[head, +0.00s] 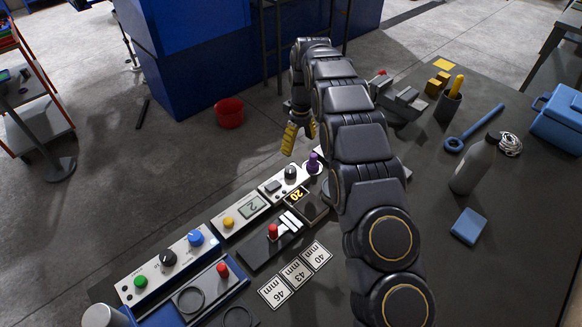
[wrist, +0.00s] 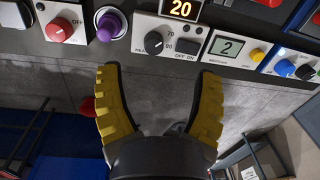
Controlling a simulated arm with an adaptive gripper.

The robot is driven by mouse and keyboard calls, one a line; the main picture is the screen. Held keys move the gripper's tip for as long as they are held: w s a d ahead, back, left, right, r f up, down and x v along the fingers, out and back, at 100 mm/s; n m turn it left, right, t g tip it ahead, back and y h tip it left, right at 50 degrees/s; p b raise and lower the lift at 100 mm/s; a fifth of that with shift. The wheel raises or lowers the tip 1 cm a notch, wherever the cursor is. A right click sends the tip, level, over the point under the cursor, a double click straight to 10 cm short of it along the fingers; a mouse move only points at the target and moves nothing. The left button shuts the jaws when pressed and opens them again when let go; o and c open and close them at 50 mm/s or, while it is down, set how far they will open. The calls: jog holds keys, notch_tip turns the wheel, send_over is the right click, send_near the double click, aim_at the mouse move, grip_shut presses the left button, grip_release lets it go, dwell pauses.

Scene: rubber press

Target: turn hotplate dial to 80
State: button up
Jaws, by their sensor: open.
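The hotplate dial is a round black knob on a pale panel, seen in the wrist view (wrist: 153,43) just beyond my fingertips and roughly centred between them. It also shows in the head view (head: 291,172). The marks 70 and 80 show to its right; where its pointer stands is too small to tell. A display (wrist: 181,8) beside it reads 20, also seen in the head view (head: 297,195). My gripper (wrist: 158,73) has yellow fingers spread wide and empty. In the head view my gripper (head: 300,135) hangs beyond the panel's far edge, apart from the dial.
A dark ON OFF switch (wrist: 187,47) sits right of the dial. A purple knob (wrist: 109,24) stands close on its left. A panel reading 2 with a yellow button (wrist: 257,55) is farther right. A red bucket (head: 230,113) stands on the floor. Space around my fingers is clear.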

jog(key=n, duration=0.1)
send_over(291, 169)
jog(key=f, duration=0.5)
jog(key=shift+w+d, duration=0.1)
jog(key=shift+w, duration=0.1)
jog(key=f, duration=0.7)
jog(key=shift+s+f, duration=0.2)
jog(key=shift+f, duration=0.1)
jog(key=c, duration=1.1)
